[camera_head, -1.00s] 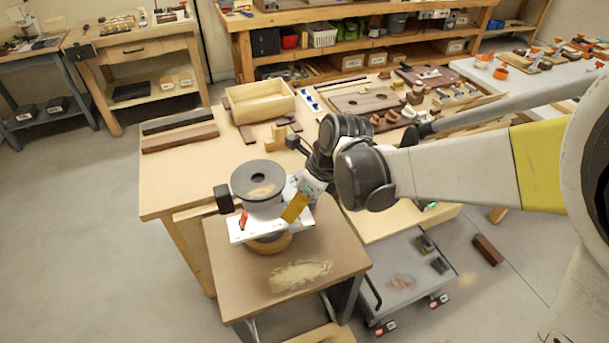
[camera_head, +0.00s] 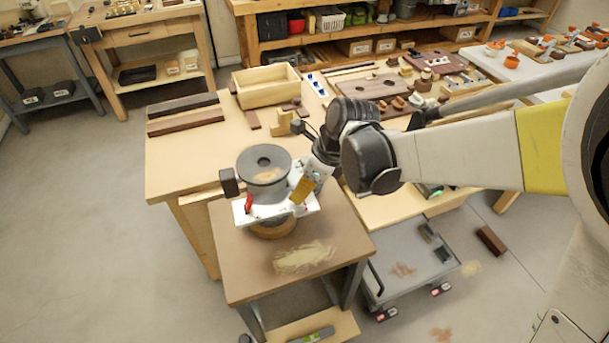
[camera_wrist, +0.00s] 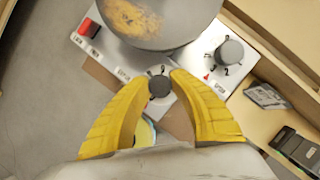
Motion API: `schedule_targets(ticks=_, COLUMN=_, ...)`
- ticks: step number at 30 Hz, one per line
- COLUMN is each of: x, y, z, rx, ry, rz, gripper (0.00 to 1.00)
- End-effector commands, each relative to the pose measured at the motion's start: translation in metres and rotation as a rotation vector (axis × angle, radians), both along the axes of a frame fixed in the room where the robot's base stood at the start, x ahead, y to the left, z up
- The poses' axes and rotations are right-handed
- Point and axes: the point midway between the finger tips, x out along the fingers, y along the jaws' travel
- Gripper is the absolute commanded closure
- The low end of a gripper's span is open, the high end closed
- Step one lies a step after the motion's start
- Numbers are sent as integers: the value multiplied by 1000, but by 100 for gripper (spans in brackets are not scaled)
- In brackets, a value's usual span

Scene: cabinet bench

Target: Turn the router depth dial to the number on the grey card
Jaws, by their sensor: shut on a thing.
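The router (camera_head: 264,168) stands upright on its metal plate (camera_head: 243,214), with a round dark top. In the wrist view the plate (camera_wrist: 110,50) carries a red switch (camera_wrist: 88,28) and two dark dials. My gripper (camera_wrist: 159,80) has its yellow fingers shut on the smaller dial (camera_wrist: 159,87); numbers beside it are partly covered. The larger dial (camera_wrist: 229,52) stands apart to the right, with numbers and a red mark. Labels are too small to read surely. My gripper (camera_head: 303,189) also shows at the plate's right side. A small grey piece (camera_wrist: 265,97) may be the card; its marks are unreadable.
The router's stand (camera_head: 235,270) has sawdust (camera_head: 303,258) on top. Behind it a workbench (camera_head: 180,165) holds dark wood strips, an open wooden box (camera_head: 266,88) and boards. A grey cart (camera_head: 415,270) stands low at the right. A dark block (camera_wrist: 298,147) lies right of my gripper.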

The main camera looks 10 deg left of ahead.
Motion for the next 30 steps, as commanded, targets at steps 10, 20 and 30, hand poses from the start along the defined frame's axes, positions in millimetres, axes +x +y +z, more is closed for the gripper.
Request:
schedule_targets(ticks=10, x=0, y=0, z=0, rx=0, ry=4, rz=250, gripper=100)
schedule_targets(ticks=20, x=0, y=0, z=0, rx=-1, ry=4, rz=531, gripper=100)
schedule_targets(ticks=30, x=0, y=0, z=0, rx=-3, ry=6, rz=721, gripper=100)
